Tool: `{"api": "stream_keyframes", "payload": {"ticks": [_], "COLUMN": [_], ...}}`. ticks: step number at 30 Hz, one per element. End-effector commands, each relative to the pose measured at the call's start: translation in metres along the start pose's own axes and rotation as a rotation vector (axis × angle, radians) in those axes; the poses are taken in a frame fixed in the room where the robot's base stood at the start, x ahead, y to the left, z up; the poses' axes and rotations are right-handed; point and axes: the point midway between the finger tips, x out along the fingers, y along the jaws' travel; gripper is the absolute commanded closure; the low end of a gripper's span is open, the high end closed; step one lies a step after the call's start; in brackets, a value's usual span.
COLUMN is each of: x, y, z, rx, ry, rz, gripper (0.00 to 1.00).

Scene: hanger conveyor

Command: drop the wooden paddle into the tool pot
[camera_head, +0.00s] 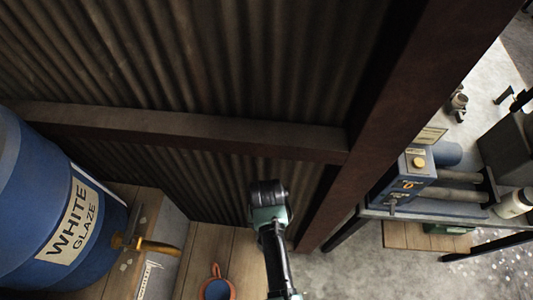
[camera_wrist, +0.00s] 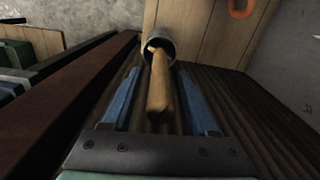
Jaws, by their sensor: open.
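The wooden paddle (camera_wrist: 160,88) is in the wrist view, between the two blue fingers of my gripper (camera_wrist: 159,72). The fingers are open, with a gap on each side of the paddle. The paddle's far end overlaps the mouth of a grey round pot (camera_wrist: 168,47), which looks like the tool pot. How deep the paddle reaches into the pot cannot be told. In the head view only part of my arm shows; I cannot make out the paddle or the grey pot there.
A blue "White Glaze" barrel (camera_head: 35,205) with a brass tap (camera_head: 145,245) stands at left. An orange-rimmed cup (camera_head: 217,289) is on the wooden top (camera_head: 200,250). A corrugated panel with dark beams (camera_head: 200,130) is close to my arm. A blue machine (camera_head: 405,180) stands at right.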

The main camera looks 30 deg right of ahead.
Motion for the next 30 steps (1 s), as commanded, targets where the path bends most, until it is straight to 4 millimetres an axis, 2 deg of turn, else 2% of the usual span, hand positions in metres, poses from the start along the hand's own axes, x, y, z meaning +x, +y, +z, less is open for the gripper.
{"api": "stream_keyframes", "payload": {"ticks": [5,10,21,25,30], "x": [-0.004,-0.022,-0.099,-0.118,-0.131], "y": [0.000,0.000,0.000,0.000,0.000], "z": [0.000,-0.001,-0.002,-0.002,-0.001], "rx": [0.000,0.000,0.000,0.000,0.000], "ry": [0.001,0.004,0.006,0.004,0.001], "rz": [0.000,-0.001,-0.001,-0.001,0.000], "gripper": [0.41,0.41,0.41,0.41,0.41]}}
